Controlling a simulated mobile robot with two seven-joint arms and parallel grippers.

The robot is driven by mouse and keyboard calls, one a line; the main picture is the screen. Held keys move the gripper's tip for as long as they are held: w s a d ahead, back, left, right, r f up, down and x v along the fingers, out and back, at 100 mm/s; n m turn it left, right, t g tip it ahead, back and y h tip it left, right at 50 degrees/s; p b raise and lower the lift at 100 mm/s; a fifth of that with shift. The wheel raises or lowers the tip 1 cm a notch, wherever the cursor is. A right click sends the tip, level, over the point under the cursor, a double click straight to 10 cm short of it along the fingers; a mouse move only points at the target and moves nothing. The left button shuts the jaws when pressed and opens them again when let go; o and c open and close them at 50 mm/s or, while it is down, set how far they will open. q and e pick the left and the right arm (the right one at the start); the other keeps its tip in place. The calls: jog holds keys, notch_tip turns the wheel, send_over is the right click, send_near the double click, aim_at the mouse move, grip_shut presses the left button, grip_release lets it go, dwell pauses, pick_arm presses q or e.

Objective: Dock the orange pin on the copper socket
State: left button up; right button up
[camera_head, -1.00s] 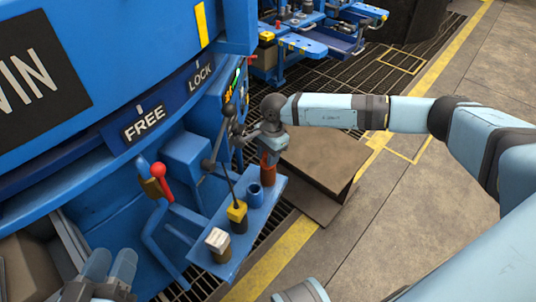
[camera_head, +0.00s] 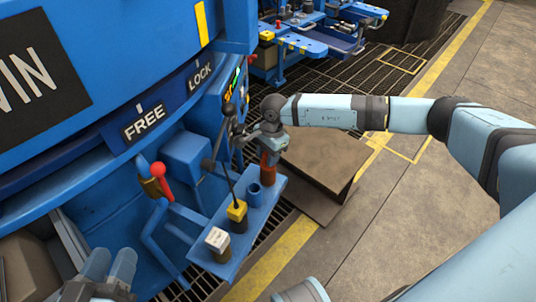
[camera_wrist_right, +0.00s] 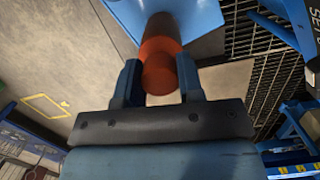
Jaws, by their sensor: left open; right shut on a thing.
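The orange pin (camera_head: 267,158) stands near the far end of the narrow blue shelf, under my right gripper (camera_head: 269,149). In the right wrist view the orange pin (camera_wrist_right: 160,62) is between the two fingers of my right gripper (camera_wrist_right: 160,72), which is shut on it. A darker copper-brown cylinder, seemingly the copper socket (camera_wrist_right: 160,26), is in line with the pin at the blue shelf. I cannot tell whether the pin is fully seated. My left gripper (camera_head: 109,264) is open and empty at the lower left, away from the shelf.
The blue shelf (camera_head: 226,262) also bears a blue socket (camera_head: 255,195), a yellow-topped post (camera_head: 237,212) and a white-topped block (camera_head: 217,240). A red-knobbed lever (camera_head: 161,172) stands left of it. The big blue furnace body (camera_head: 110,70) fills the left.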

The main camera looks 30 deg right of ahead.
pick_arm(q)
jog(key=shift+f, duration=0.3)
pick_arm(e)
jog(key=shift+f, duration=0.4)
jog(key=o, duration=0.7)
jog(key=shift+r, duration=0.15)
jog(key=shift+w+d+r+p, duration=0.1)
jog(key=shift+d+r+p, duration=0.15)
jog(key=shift+r+p, duration=0.95)
jog(key=shift+d+r+p, duration=0.2)
jog(key=shift+r+p, duration=0.45)
jog(key=shift+r, duration=1.1)
jog(key=shift+w+d+r+p, duration=0.1)
jog(key=shift+d+r+p, duration=0.15)
jog(key=shift+r+p, duration=0.95)
jog(key=shift+r, duration=0.85)
jog(key=shift+d+r, duration=0.1)
jog(key=shift+r, duration=0.2)
pick_arm(q)
notch_tip(320, 180, up, 7)
jog(key=a+t, duration=0.1)
jog(key=t, duration=0.1)
jog(key=shift+s+r+n+t, duration=0.2)
jog(key=shift+n+t, duration=0.1)
jog(key=shift+n, duration=0.1)
